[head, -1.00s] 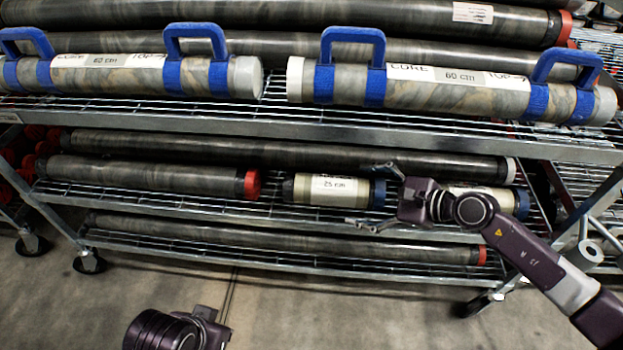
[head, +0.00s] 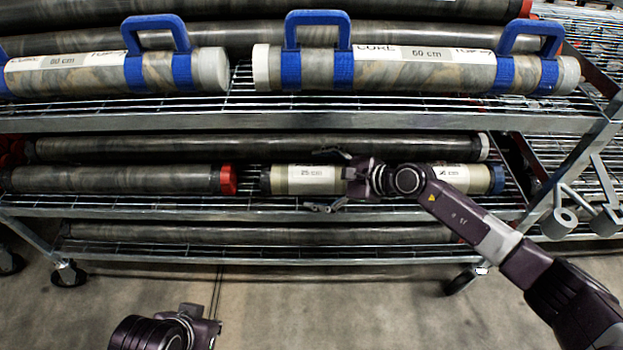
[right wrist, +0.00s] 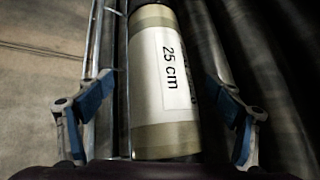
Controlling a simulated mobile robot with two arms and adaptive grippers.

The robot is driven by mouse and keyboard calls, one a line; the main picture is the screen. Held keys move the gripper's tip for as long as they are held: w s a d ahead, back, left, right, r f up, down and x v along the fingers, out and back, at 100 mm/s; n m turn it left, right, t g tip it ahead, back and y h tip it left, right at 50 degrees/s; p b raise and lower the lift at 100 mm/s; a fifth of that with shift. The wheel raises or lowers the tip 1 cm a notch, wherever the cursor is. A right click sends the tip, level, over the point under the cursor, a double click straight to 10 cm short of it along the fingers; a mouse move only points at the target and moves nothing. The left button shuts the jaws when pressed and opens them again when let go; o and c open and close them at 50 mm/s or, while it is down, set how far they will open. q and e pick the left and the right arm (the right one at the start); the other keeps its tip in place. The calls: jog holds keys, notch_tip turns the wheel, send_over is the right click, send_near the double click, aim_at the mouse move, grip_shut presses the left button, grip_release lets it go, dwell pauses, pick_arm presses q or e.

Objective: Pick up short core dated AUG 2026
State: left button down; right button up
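A short pale core (head: 305,179) with a white label lies on the middle shelf (head: 130,207). In the right wrist view the same core (right wrist: 160,85) has a label reading "25 cm"; no date is legible. My right gripper (head: 335,181) is at this core's right end. In the right wrist view the gripper (right wrist: 160,100) is open, one finger on each side of the core. A second short core (head: 465,178) with a blue cap lies farther right, partly hidden by my right arm. My left gripper (head: 203,326) is low at the bottom left, its fingers unclear.
Two long cores with blue handles, a left one (head: 95,74) and a right one (head: 425,74), lie on the upper shelf (head: 300,122). A red-capped core (head: 120,180) lies left of the short core. A long dark core (head: 255,148) runs behind. The front floor is clear.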

jog(key=c, duration=2)
jog(key=shift+w+a+r, duration=0.1)
jog(key=shift+r, duration=0.2)
jog(key=shift+c, duration=0.4)
jog(key=shift+r, duration=0.1)
